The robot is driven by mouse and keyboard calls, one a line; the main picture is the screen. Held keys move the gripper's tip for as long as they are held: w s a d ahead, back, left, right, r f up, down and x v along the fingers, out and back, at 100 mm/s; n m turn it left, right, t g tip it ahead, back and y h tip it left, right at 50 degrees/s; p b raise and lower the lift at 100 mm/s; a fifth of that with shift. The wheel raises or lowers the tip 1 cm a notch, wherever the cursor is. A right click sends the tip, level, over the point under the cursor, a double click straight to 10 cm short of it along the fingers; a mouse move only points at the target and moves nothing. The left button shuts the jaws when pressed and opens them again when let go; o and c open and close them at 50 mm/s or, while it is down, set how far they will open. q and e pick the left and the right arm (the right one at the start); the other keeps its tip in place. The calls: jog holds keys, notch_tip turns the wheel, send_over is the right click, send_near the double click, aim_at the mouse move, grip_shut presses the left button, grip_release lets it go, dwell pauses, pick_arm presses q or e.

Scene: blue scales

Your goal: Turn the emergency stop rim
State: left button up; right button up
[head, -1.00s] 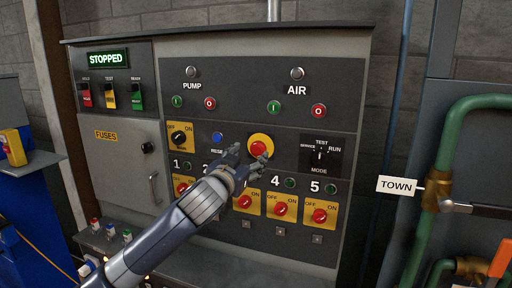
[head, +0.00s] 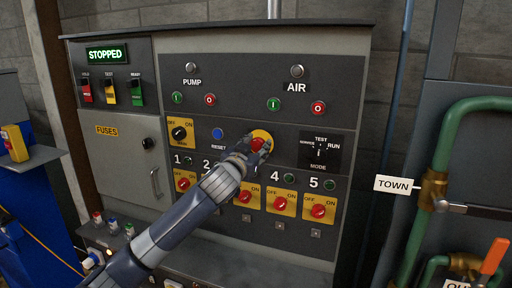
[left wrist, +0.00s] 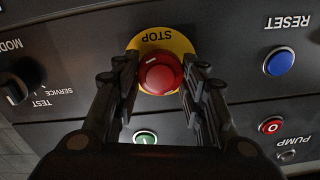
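The emergency stop is a red mushroom button (head: 258,145) on a yellow round plate (head: 264,134) in the middle of the grey control panel. In the left wrist view the red button (left wrist: 160,74) sits between the two fingers, and the yellow plate marked STOP (left wrist: 160,40) shows upside down behind it. My left gripper (head: 250,147) is at the button, with its fingers (left wrist: 160,85) apart on either side of the red cap. I cannot tell whether the fingers touch the rim. My right gripper is not in view.
A blue reset button (head: 218,135) is left of the stop and a black mode switch (head: 320,150) is right of it. A row of red rotary switches (head: 281,203) lies below. Green and red pump and air buttons (head: 318,108) are above. The display (head: 106,55) reads STOPPED.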

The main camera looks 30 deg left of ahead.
pick_arm(q)
jog(key=shift+m, duration=0.3)
jog(key=m+p, duration=0.2)
jog(key=shift+r+m, duration=0.1)
jog(key=shift+m, duration=0.2)
jog(key=shift+d+m+p, duration=0.1)
jog(key=shift+m+p, duration=0.9)
jog(key=shift+m, duration=1.1)
jog(key=o, duration=1)
jog(key=shift+o, duration=0.2)
jog(key=v, duration=1.2)
